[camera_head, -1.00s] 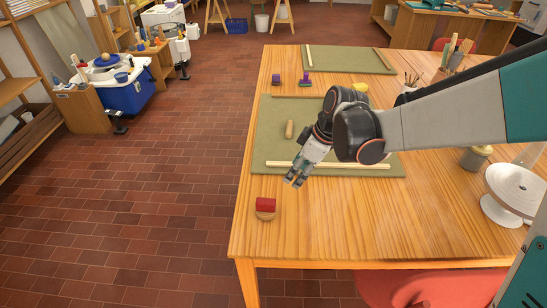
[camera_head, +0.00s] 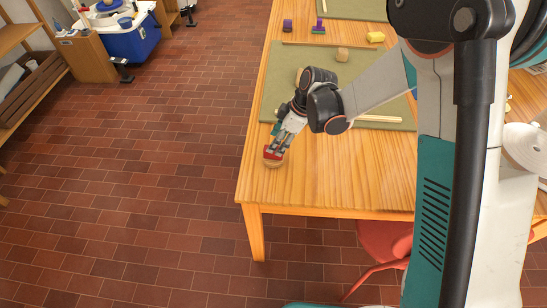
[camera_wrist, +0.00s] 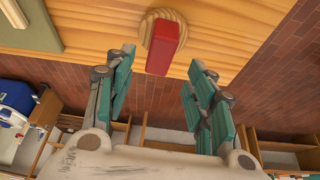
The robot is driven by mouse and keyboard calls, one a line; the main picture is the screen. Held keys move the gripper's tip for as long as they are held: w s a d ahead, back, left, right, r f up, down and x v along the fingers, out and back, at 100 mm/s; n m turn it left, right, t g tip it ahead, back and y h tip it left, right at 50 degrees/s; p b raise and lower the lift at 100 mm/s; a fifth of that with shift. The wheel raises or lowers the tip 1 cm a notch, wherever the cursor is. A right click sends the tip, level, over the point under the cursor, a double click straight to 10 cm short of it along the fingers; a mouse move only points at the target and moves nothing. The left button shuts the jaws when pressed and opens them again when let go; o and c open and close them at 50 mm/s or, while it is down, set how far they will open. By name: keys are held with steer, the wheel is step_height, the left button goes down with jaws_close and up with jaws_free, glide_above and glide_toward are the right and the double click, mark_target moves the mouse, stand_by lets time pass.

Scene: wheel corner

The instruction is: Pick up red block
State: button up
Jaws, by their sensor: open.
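The red block (camera_head: 272,152) rests on a round wooden piece (camera_head: 273,162) near the left edge of the table. In the wrist view the red block (camera_wrist: 162,47) lies ahead of the fingers, over the round wooden disc (camera_wrist: 178,20). My gripper (camera_head: 279,146) is tilted down right at the block in the head view and covers part of it. In the wrist view my gripper (camera_wrist: 160,75) has its two teal fingers spread wide, with the block centred just beyond the gap between the tips. Contact cannot be told.
The wooden table (camera_head: 350,180) has bare room in front of and to the right of the block. A green mat (camera_head: 283,75) lies behind, with a wooden strip and clay pieces. A red chair (camera_head: 385,245) is at the front.

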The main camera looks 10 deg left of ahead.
steer(key=b+x, duration=0.1)
steer(key=x, duration=0.2)
steer(key=b+x, duration=0.1)
steer(key=x, duration=0.1)
steer(key=shift+w+d+f+b, duration=0.1)
steer(key=shift+d+f+b, duration=0.1)
steer(key=shift+f+b, duration=0.2)
jaws_close()
